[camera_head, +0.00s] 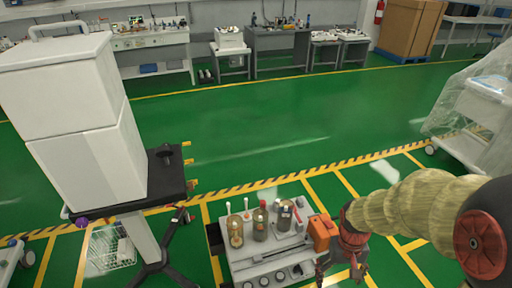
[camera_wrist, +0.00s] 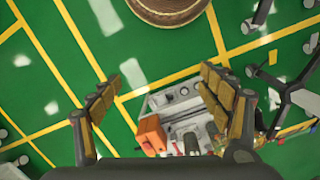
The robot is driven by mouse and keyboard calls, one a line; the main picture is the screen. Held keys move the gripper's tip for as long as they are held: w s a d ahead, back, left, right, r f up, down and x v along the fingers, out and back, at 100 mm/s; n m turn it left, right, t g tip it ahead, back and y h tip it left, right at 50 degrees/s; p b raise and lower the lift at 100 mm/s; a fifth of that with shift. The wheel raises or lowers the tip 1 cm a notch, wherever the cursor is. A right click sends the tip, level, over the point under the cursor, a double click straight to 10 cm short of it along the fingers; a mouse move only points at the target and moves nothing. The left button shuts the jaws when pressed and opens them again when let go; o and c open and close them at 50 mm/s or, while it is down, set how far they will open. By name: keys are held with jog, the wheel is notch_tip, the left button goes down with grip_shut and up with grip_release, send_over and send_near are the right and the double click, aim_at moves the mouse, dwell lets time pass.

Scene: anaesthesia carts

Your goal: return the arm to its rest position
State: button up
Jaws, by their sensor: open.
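My arm (camera_head: 415,210), in a ribbed yellowish sleeve, reaches from the right edge toward the lower middle of the head view. My gripper (camera_head: 339,275) hangs at its end, pointing down, beside the right side of a grey anaesthesia cart (camera_head: 270,274). In the wrist view my gripper (camera_wrist: 161,76) has its two padded fingers spread wide, with nothing between them but floor and the cart's edge farther off. An orange box (camera_head: 321,231) on the cart is just left of my wrist in the head view and also shows in the wrist view (camera_wrist: 150,134).
Vial-like containers (camera_head: 260,225) stand on the cart top. A white cabinet unit (camera_head: 85,120) on a black-based stand is at left. A plastic-covered cart (camera_head: 480,110) is at right. Green floor is open behind; benches (camera_head: 280,45) line the wall.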

jog(key=s+a+r+t, duration=0.2)
jog(key=r, duration=0.6)
jog(key=s+a+r+t+p, duration=0.1)
jog(key=s+r+t, duration=0.1)
jog(key=r, duration=0.7)
jog(key=s+a+r+t, duration=0.2)
jog(key=r+t, duration=0.1)
jog(key=r, duration=0.5)
jog(key=shift+s+a+r+n, duration=0.25)
jog(key=shift+s+a+n, duration=0.05)
jog(key=shift+s+n, duration=0.1)
